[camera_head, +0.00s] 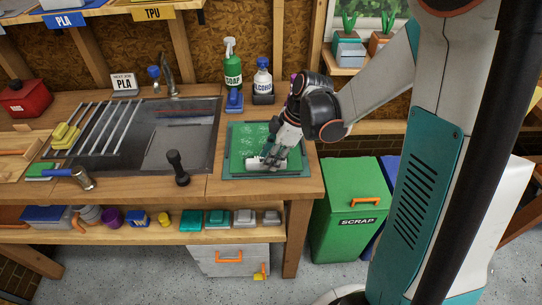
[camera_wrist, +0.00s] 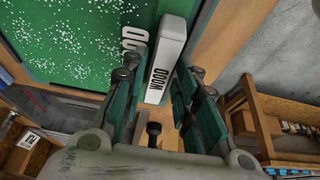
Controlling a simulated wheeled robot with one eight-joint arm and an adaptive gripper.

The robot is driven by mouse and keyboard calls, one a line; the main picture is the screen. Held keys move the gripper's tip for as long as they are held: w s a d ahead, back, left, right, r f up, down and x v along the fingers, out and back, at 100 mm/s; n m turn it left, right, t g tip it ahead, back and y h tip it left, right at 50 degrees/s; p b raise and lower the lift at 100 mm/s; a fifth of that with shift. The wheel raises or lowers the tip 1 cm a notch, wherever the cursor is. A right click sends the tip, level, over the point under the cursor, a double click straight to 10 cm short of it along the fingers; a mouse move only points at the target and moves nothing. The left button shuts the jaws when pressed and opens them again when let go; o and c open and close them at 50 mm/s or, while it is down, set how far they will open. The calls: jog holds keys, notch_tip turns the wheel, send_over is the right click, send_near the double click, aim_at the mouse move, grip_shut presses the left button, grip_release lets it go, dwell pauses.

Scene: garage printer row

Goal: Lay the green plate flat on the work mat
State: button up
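The green plate (camera_head: 248,137), speckled with white, lies over a darker green mat (camera_head: 232,173) at the right end of the bench. It fills the upper left of the wrist view (camera_wrist: 75,40). A white block marked WOOD (camera_wrist: 170,50) is at the plate's front edge; it also shows in the head view (camera_head: 258,163). I cannot tell whether it is fixed to the plate. My gripper (camera_head: 270,160) reaches down there, and its fingers (camera_wrist: 163,88) close in on both sides of the block. The fingers hide part of the plate's front edge.
A sink (camera_head: 185,135) with a rack is to the left. A green soap bottle (camera_head: 232,70) and an alcohol bottle (camera_head: 263,80) stand behind the mat. A black-handled tool (camera_head: 178,165) stands at the sink's front. A green scrap bin (camera_head: 350,200) is right of the bench.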

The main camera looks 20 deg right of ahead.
jog(key=shift+o, duration=0.4)
jog(key=shift+r, duration=0.1)
jog(key=v, duration=1.1)
jog(key=shift+r, duration=0.4)
jog(key=shift+s+d, duration=0.1)
jog(key=shift+d, duration=0.05)
